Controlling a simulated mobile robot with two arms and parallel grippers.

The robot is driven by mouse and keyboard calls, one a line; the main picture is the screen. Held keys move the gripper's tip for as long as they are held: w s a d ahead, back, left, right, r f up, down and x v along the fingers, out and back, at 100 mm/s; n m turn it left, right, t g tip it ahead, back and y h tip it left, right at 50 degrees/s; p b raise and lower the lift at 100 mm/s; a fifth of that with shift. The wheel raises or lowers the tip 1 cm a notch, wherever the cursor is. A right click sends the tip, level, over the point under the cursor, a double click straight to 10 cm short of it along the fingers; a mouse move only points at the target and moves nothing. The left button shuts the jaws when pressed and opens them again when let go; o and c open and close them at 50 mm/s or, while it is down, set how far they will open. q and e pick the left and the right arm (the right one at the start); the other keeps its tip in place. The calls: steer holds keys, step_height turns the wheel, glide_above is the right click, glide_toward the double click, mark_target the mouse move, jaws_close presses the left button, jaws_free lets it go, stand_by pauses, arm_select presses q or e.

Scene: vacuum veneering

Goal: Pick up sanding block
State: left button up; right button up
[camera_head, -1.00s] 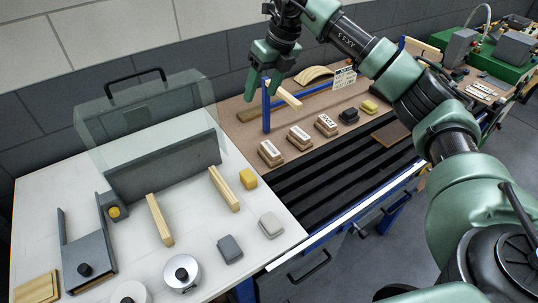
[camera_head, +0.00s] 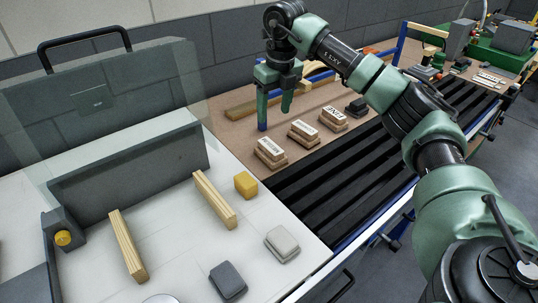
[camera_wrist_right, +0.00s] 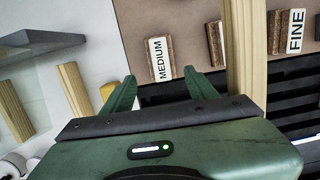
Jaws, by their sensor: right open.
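Three tan sanding blocks with white labels lie in a row on the brown board: a near one (camera_head: 270,153), a middle one (camera_head: 304,134) and a far one (camera_head: 333,120). In the right wrist view one label reads MEDIUM (camera_wrist_right: 160,60) and another FINE (camera_wrist_right: 296,32). My right gripper (camera_head: 275,104) is open and empty, fingers down, above and behind the near block in the head view. In the right wrist view its fingertips (camera_wrist_right: 163,82) frame the near end of the MEDIUM block, apart from it. My left gripper is out of view.
A pale wood bar (camera_wrist_right: 245,50) crosses the wrist view close by, partly hiding the blocks. A blue post (camera_head: 262,115) stands by the gripper. Black slats (camera_head: 330,165) lie in front. The white table (camera_head: 180,260) holds wood strips, a yellow block (camera_head: 246,185) and grey blocks (camera_head: 228,281).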

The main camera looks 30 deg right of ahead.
glide_above(271, 145)
steer(key=s, duration=0.1)
step_height(271, 145, down, 7)
steer(key=shift+r+p, duration=0.15)
steer(key=shift+p, duration=0.25)
steer(key=shift+a+f, duration=0.1)
steer(key=shift+f, duration=0.8)
steer(key=f, duration=0.2)
steer(key=f+p, duration=0.1)
steer(key=f, duration=0.1)
steer(key=shift+w, duration=0.4)
steer(key=c, duration=1.2)
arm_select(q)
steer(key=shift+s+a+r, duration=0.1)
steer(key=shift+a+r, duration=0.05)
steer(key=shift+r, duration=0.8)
arm_select(e)
jaws_close()
steer(key=shift+r, duration=0.1)
